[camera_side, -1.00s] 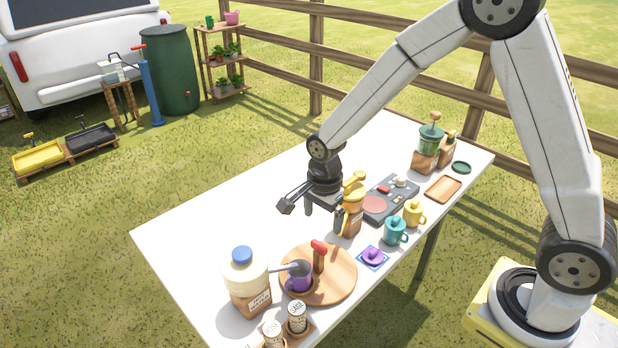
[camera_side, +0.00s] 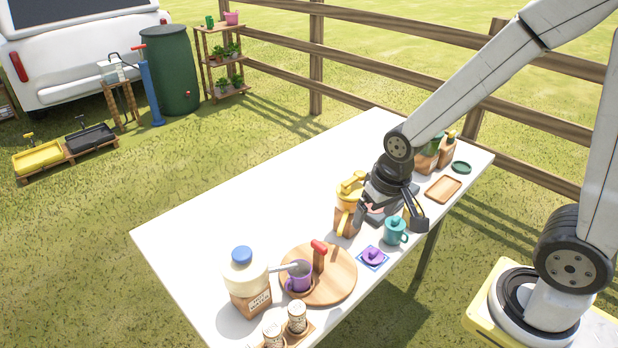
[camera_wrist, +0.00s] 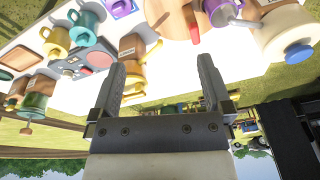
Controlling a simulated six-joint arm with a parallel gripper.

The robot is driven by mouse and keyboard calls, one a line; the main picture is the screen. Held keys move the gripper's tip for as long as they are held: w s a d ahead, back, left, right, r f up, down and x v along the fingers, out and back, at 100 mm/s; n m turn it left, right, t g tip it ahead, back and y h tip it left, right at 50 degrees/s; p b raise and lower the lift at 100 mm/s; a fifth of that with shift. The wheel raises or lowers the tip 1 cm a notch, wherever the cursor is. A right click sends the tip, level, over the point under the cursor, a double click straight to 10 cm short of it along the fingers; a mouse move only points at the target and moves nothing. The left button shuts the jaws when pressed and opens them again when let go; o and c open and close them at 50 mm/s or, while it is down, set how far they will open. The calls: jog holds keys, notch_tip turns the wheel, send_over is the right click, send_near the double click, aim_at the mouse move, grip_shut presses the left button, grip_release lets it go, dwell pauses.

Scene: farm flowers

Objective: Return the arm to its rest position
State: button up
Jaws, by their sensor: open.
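My gripper (camera_side: 388,218) is over the right half of the white table (camera_side: 215,205), above the control panel and beside the teal mug (camera_side: 396,231). In the wrist view my gripper (camera_wrist: 163,85) shows its two dark fingers spread wide with nothing between them. In the side view my gripper hides most of the panel and the yellow mug, which shows in the wrist view (camera_wrist: 55,40).
A wooden tray (camera_side: 443,189) lies right. The table's far left is clear.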

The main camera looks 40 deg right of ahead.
jog(key=s+n, duration=0.2)
jog(key=shift+d+r+n, duration=0.15)
jog(key=shift+d+n, duration=0.15)
jog(key=shift+n, duration=0.1)
